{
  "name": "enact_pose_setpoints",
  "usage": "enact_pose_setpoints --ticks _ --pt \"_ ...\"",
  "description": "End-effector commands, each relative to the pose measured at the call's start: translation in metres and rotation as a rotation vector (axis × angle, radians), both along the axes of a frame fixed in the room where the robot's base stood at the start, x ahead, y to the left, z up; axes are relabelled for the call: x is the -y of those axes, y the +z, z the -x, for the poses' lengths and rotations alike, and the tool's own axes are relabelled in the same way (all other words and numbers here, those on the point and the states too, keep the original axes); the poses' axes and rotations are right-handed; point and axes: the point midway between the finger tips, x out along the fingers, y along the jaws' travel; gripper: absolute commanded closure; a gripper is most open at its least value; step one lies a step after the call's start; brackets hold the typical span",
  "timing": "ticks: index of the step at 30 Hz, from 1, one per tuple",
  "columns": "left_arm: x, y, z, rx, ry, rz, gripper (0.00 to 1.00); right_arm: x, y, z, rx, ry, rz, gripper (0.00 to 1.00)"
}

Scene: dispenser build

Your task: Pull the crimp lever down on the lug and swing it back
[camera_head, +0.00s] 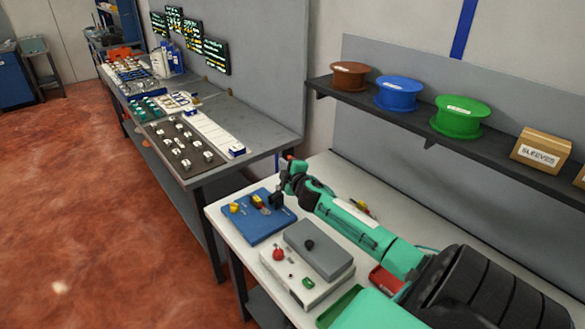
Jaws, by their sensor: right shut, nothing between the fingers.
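My right arm reaches in from the lower right, and my right gripper (279,199) is over the right part of a blue base plate (256,231) on the white bench. Its fingers are small and dark here; it is shut and holds nothing. The blue plate carries small yellow parts (258,202) and a dark knob. A small red tip (289,157) shows just above my wrist; I cannot tell whether it is the crimp lever's end. The lever's shaft and the lug cannot be made out, partly hidden by my gripper. My left gripper is out of view.
A white control box (310,291) with a red button and a grey box (319,250) stand in front of my forearm. A red tray (387,281) lies beside it. A shelf (420,137) holds brown, blue and green spools and a sleeves carton (540,149). A grey bench stands left.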

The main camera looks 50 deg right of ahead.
Motion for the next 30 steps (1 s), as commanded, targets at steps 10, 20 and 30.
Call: enact_pose_setpoints --ticks 10,20,30 --pt "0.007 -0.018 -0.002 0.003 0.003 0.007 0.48 -0.015 0.000 0.044 -0.002 0.002 0.002 1.00" --pt "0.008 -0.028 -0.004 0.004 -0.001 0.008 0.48 -0.027 0.005 0.078 -0.002 0.000 0.001 1.00" --pt "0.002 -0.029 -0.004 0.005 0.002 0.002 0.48 -0.029 0.007 0.084 0.000 0.000 0.001 1.00"
